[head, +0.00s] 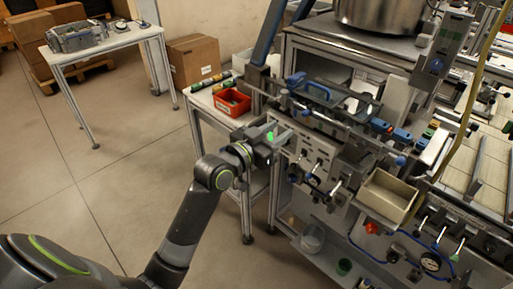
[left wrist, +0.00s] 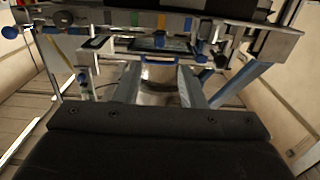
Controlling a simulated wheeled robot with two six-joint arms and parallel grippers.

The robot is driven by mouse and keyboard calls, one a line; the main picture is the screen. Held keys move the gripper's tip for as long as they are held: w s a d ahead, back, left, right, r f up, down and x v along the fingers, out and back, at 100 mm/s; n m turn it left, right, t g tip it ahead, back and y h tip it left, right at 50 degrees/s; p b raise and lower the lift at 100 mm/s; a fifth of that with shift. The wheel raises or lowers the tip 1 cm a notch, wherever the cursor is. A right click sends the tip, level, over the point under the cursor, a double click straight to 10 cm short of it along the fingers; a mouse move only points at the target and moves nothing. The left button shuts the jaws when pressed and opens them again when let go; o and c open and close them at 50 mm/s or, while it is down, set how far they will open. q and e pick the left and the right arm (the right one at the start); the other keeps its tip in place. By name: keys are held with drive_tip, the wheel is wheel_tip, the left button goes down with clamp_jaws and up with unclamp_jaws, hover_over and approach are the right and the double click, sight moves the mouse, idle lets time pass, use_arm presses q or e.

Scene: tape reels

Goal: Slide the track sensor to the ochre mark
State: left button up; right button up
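My left gripper (head: 282,137) is at the front left of the machine in the head view. In the left wrist view its two grey fingers (left wrist: 158,82) stand apart with nothing held between them. Beyond the fingertips is a blue handle-like part (left wrist: 158,61) near a rail. The rail (left wrist: 110,17) runs across the top of the left wrist view and carries small coloured patches, including an ochre-yellow one (left wrist: 188,24). I cannot tell which part is the track sensor. My right gripper is in neither view.
The machine front has knobs, gauges and a beige open tray (head: 387,196). A red bin (head: 232,102) stands on a side table left of the machine. A cardboard box (head: 194,60) is on the floor behind.

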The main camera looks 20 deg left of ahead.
use_arm(q)
drive_tip(key=v, duration=0.7)
drive_tip(key=shift+b, duration=0.45)
